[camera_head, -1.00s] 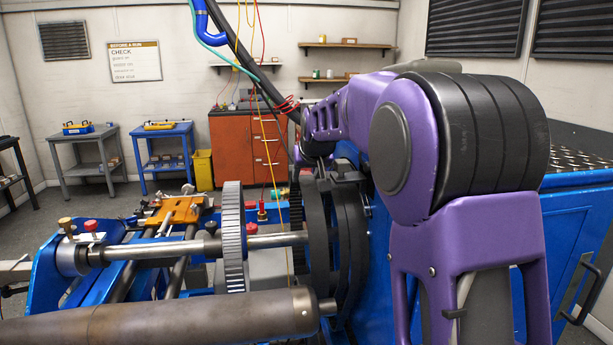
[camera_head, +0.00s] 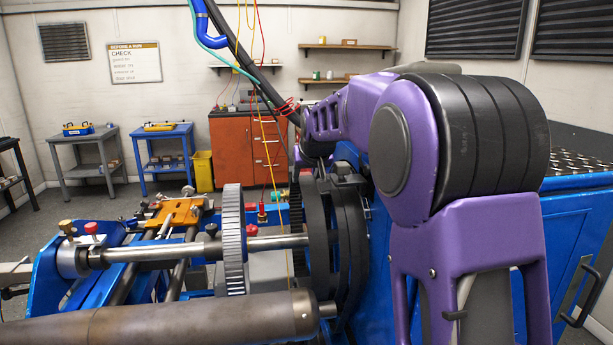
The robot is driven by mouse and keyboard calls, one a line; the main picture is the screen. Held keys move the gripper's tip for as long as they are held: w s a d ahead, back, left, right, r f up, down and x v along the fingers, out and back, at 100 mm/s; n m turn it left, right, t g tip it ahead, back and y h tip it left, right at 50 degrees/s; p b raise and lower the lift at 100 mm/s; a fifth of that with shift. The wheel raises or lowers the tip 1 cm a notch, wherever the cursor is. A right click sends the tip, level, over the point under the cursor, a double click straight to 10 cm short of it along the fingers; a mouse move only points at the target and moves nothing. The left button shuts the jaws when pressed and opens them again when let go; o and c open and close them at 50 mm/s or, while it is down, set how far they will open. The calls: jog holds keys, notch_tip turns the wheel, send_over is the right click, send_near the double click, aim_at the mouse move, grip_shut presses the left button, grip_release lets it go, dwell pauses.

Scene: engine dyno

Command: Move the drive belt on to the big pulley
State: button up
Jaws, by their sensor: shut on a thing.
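The big pulley (camera_head: 318,235) is a dark, upright wheel on the machine's shaft, in the middle of the head view. Dark curved bands beside it on the right look like the drive belt (camera_head: 352,240); pulley and belt are close in colour, so I cannot tell how far the belt sits on the rim. My gripper (camera_head: 346,179) is small and dark at the top of these bands, below my purple wrist. It is shut on the belt's upper part. My arm hides much of the right side of the pulleys.
A toothed grey wheel (camera_head: 234,240) stands left of the pulley on the steel shaft (camera_head: 275,242). A brown cylinder (camera_head: 200,318) lies across the front. A blue cabinet (camera_head: 575,230) is at the right. Hoses and thin cables hang behind the pulley.

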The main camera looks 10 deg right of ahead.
jog(key=shift+a, duration=0.15)
dwell(0.3)
jog(key=a, duration=0.7)
dwell(0.9)
jog(key=shift+a, duration=0.1)
dwell(1.8)
